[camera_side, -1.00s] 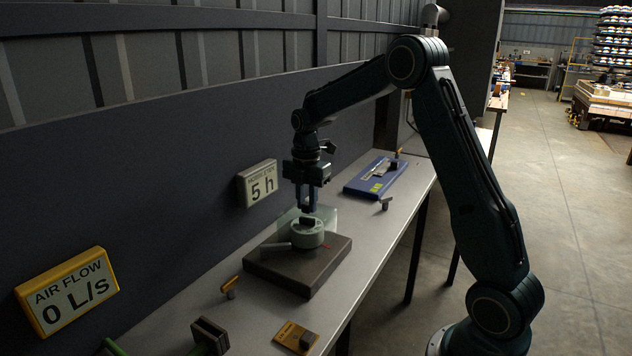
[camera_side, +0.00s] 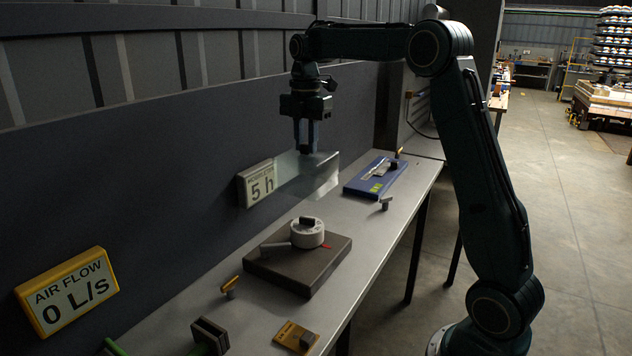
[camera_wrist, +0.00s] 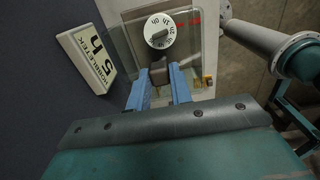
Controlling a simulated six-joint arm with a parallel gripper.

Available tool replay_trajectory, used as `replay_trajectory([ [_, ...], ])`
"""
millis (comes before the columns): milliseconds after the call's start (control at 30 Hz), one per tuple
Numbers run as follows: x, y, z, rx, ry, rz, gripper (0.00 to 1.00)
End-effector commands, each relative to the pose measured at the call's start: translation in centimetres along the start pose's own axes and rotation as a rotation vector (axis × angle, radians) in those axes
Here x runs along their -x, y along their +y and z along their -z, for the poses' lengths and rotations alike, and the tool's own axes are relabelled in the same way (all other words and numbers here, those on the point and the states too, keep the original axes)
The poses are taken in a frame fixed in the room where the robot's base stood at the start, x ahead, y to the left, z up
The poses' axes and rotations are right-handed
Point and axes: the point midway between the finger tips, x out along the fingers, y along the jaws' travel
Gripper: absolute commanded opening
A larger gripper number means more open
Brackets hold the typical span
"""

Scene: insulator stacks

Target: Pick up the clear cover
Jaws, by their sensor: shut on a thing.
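The clear cover (camera_side: 322,178) hangs in the air below my gripper (camera_side: 306,148), well above the table in the side view. It is a see-through box, and part of the 5 h sign shows near its left edge. In the wrist view, my gripper's blue fingers (camera_wrist: 159,84) are shut on the cover's dark handle (camera_wrist: 158,71). The clear walls of the cover (camera_wrist: 133,42) show faintly around a white numbered dial (camera_wrist: 160,30) below. The side view shows this dial (camera_side: 307,233) uncovered on a brown base (camera_side: 295,277).
The 5 h sign (camera_side: 261,184) is close to the cover at the wall. A blue board (camera_side: 364,183) lies farther back on the table (camera_side: 195,290). An air flow sign (camera_side: 68,291) and a yellow plate (camera_side: 289,336) are nearer the front. Table left of the base is partly free.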

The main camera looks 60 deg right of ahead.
Motion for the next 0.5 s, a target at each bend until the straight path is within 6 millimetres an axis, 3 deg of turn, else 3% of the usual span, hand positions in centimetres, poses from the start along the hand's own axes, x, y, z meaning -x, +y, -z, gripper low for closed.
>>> replay_trajectory([
  [200, 2.9, 0.1, 0.0, 0.0, -0.001, -0.002, 0.0],
  [500, 4.4, 0.0, 0.0, 0.0, 0.0, 0.0, 0.0],
])
